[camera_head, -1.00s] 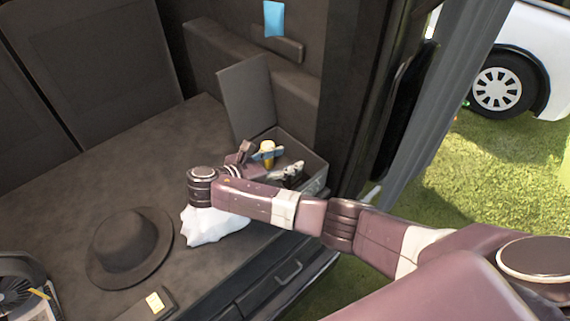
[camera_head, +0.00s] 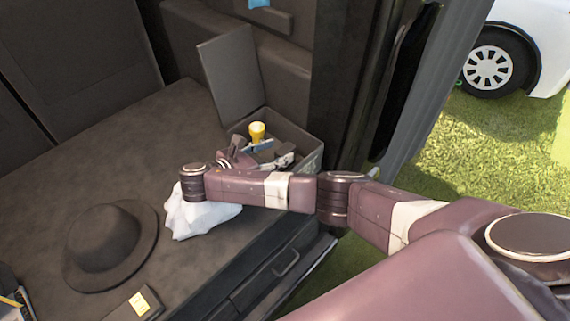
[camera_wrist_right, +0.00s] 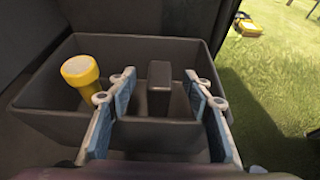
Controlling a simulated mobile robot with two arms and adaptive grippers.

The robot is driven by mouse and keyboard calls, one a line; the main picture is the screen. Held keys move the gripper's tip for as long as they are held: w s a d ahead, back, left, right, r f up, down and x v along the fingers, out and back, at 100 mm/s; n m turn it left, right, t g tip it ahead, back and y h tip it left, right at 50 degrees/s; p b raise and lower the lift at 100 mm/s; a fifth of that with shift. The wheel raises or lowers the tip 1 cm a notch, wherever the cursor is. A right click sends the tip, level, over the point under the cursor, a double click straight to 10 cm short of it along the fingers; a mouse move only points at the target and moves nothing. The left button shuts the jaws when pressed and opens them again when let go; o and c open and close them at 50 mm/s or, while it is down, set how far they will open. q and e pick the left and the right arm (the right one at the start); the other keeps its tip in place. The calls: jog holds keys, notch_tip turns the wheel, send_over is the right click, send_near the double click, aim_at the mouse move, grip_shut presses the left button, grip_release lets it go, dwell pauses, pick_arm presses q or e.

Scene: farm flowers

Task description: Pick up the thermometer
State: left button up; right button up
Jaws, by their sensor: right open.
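In the right wrist view a dark upright block-like object (camera_wrist_right: 159,88) stands in an open grey box (camera_wrist_right: 60,116); I cannot tell for certain that it is the thermometer. My right gripper (camera_wrist_right: 160,92) is open, with one blue-padded finger on each side of this object. A gap shows on both sides, and the object's lower part is hidden by a box wall or divider. In the head view the right gripper (camera_head: 273,153) is over the box (camera_head: 309,160), partly hidden by my arm. My left gripper is not in view.
A yellow flashlight-like object (camera_head: 257,131) stands in the box, left of the gripper in the wrist view (camera_wrist_right: 80,70). The box lid (camera_head: 228,80) is raised. A white cloth (camera_head: 200,217), a black hat (camera_head: 110,245) and a dark case (camera_head: 135,303) lie nearby.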

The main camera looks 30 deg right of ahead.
aim_at(285, 148)
jog(key=shift+w+d+f, duration=0.1)
jog(key=shift+d, duration=0.05)
jog(key=shift+d+f+b, duration=0.15)
jog(key=shift+d+b, duration=0.05)
jog(key=shift+b, duration=0.1)
jog(key=b+x, duration=0.1)
jog(key=x, duration=0.4)
jog(key=shift+w+d, duration=0.15)
jog(key=shift+d, duration=0.15)
grip_shut()
